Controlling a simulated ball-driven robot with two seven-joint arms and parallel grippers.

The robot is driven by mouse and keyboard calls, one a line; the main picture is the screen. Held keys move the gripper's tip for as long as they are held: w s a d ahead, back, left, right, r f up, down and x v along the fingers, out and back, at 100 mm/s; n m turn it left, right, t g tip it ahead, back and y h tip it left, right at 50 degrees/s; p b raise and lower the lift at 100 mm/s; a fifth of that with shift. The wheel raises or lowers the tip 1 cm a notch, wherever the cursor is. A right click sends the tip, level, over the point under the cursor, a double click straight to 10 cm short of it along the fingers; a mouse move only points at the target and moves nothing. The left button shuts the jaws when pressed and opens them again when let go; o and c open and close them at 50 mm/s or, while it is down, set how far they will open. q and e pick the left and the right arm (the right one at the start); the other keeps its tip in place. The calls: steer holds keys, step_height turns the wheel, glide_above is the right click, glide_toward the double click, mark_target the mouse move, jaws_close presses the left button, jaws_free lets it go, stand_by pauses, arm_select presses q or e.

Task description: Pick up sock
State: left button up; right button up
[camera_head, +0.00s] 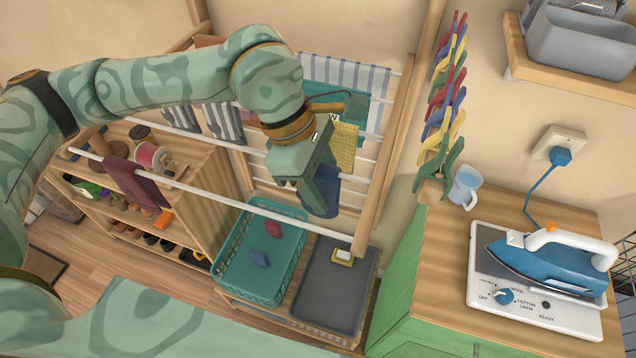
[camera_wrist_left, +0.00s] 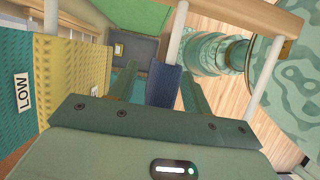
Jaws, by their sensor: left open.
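A dark blue sock (camera_head: 333,182) hangs on the drying rack, partly hidden behind my left gripper (camera_head: 318,200) in the head view. In the left wrist view, the blue sock (camera_wrist_left: 163,86) lies between the two spread fingers of my left gripper (camera_wrist_left: 158,78). The fingers are open, with one on each side of the cloth; I cannot tell whether either touches it. My right gripper is not in view.
White rack rails (camera_head: 235,207) and a wooden post (camera_head: 385,150) surround the gripper. A yellow cloth (camera_head: 343,148) and striped cloths (camera_head: 350,75) hang close by. A grey tray (camera_head: 325,300) stands below. At right, an iron (camera_head: 545,260) rests on a counter.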

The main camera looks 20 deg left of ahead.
arm_select(q)
steer(key=c, duration=1)
steer(key=shift+c, duration=0.2)
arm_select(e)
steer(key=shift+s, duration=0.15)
arm_select(q)
steer(key=shift+r, duration=0.15)
